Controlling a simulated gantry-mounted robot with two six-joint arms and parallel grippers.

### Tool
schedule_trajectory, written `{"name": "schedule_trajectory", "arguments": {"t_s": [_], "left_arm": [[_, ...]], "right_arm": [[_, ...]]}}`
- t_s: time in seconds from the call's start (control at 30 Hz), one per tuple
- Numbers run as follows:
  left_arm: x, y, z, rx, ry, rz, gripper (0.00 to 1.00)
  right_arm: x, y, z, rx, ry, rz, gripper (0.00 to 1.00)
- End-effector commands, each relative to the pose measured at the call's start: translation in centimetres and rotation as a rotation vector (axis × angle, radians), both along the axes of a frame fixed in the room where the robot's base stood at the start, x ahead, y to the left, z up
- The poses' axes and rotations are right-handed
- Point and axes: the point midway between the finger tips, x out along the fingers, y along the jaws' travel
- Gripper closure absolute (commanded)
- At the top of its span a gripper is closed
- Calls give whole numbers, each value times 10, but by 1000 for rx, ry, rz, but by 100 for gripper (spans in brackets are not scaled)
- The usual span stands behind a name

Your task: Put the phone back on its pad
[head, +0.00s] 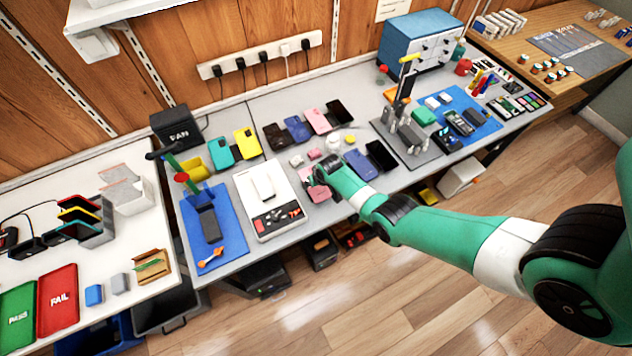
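Several phones lie on the grey bench, and I cannot tell which one the task means. A blue phone (360,163) and a black phone (381,155) lie side by side right of my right gripper (314,186). That gripper is low over the bench beside the white tray, next to a pink flat item (321,193) that it partly covers. Its fingers are too small and dark to show whether they are open or hold anything. A dark phone-like slab (209,225) lies on a blue pad (232,244) at the left. My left gripper is out of view.
Pink, blue and dark phones (318,120) stand in a back row, with teal and yellow ones (247,143) to their left. The white tray (262,172) holds small parts. A grey mat (426,156) bears a fixture. Green and red trays (58,300) lie far left.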

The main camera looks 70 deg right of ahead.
Motion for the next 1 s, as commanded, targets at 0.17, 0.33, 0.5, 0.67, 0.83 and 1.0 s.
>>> {"name": "schedule_trajectory", "arguments": {"t_s": [0.17,0.33,0.5,0.67,0.83,1.0], "left_arm": [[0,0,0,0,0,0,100],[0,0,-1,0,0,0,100],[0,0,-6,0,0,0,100],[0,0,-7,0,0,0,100],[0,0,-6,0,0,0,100],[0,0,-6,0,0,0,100]], "right_arm": [[0,0,0,-1,-1,0,87],[0,0,-1,-1,-1,0,87],[0,0,-5,-1,-1,0,87],[0,0,-6,-1,-1,0,87],[0,0,-6,-1,-1,0,87],[0,0,-6,-1,-1,0,87]]}}
